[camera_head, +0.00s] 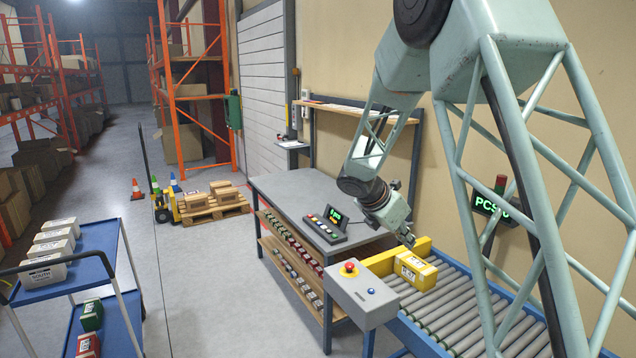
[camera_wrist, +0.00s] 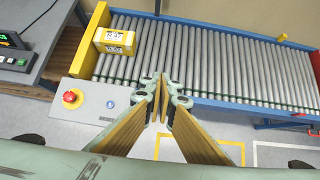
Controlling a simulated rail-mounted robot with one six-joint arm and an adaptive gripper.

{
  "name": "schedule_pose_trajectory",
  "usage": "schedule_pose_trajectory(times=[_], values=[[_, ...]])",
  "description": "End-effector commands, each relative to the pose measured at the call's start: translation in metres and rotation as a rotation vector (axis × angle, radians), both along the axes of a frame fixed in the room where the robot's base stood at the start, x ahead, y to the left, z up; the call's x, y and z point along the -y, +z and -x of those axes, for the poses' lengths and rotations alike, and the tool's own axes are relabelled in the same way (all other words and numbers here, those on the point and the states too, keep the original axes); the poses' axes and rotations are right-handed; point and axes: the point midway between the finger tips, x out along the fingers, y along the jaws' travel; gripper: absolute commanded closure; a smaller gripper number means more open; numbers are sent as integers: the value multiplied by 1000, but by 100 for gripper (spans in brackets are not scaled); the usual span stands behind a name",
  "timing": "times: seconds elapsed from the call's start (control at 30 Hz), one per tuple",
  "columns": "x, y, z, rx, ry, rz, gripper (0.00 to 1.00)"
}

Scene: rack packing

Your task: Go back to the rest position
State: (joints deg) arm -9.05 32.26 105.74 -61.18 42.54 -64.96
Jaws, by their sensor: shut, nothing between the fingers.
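My gripper (camera_wrist: 166,98) is shut and empty in the wrist view. Its fingertips meet at the near edge of the roller conveyor, to the right of a control box. In the head view, my gripper (camera_head: 408,236) hangs at the end of my arm above the left end of the conveyor, and its fingers are small there. A yellow-and-white box (camera_head: 415,272) rests on the rollers by the yellow end stop. It also shows in the wrist view (camera_wrist: 115,40), up and left of the fingers, apart from them.
A control box (camera_head: 361,293) with a red button stands at the conveyor's (camera_head: 480,318) left end. A grey workbench (camera_head: 300,195) holds a keypad (camera_head: 326,225). A blue cart (camera_head: 65,275) carries several boxes at left. A pallet (camera_head: 212,208) lies further back. The floor between cart and bench is clear.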

Motion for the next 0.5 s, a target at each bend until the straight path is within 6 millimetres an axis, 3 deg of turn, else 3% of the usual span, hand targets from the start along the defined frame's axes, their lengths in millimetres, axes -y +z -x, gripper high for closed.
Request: schedule_pose_trajectory(times=[0.5], values=[[16,62,85,140,-283,-158,100]])
